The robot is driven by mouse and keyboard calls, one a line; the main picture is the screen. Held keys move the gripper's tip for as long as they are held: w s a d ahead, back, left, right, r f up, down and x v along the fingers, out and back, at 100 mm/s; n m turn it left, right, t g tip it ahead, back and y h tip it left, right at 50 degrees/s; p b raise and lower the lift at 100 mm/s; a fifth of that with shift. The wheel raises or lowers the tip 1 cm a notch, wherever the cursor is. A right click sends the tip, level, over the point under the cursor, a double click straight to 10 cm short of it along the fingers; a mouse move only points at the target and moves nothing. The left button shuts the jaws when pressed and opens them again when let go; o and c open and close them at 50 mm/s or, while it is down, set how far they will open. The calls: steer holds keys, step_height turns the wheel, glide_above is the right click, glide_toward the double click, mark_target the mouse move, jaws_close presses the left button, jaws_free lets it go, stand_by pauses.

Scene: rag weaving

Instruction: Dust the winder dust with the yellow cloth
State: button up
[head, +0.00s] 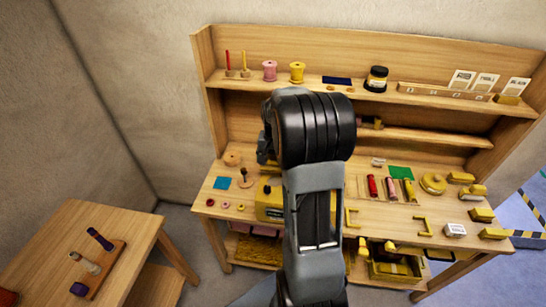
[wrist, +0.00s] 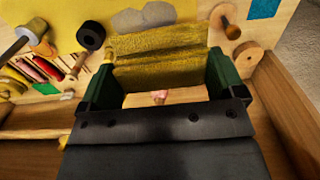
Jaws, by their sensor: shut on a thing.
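My gripper (wrist: 160,68) shows in the wrist view with its two green fingers apart, shut on the yellow cloth (wrist: 158,48), a coarse woven piece spanning the gap between them. Just beyond the cloth is a plain yellow surface (wrist: 70,22), which looks like the winder. Grey patches (wrist: 146,16) on it look like the winder dust, close to the cloth's far edge. I cannot tell whether the cloth touches the surface. In the head view a yellow box-like body (head: 269,203), likely the winder, stands on the bench, partly behind my arm. The cloth is hidden there.
The wooden bench (head: 345,226) holds red and pink spools (head: 373,187), a green square (head: 401,172) and several yellow pieces at right. A shelf (head: 330,86) with spools and a jar (head: 376,79) stands behind. A side table (head: 135,232) is at left.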

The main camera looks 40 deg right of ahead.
step_height(320, 180, down, 7)
steer(key=b, duration=0.5)
steer(key=shift+f, duration=0.2)
steer(key=shift+s+d+r, duration=0.25)
steer(key=shift+s+d, duration=0.75)
steer(key=shift+s, duration=0.05)
steer(key=shift+s+d, duration=0.25)
steer(key=shift+d, duration=0.05)
steer(key=shift+w+a, duration=0.65)
steer(key=shift+a, duration=0.05)
steer(key=shift+f+b, duration=0.35)
steer(key=shift+f, duration=0.3)
stand_by(1.1)
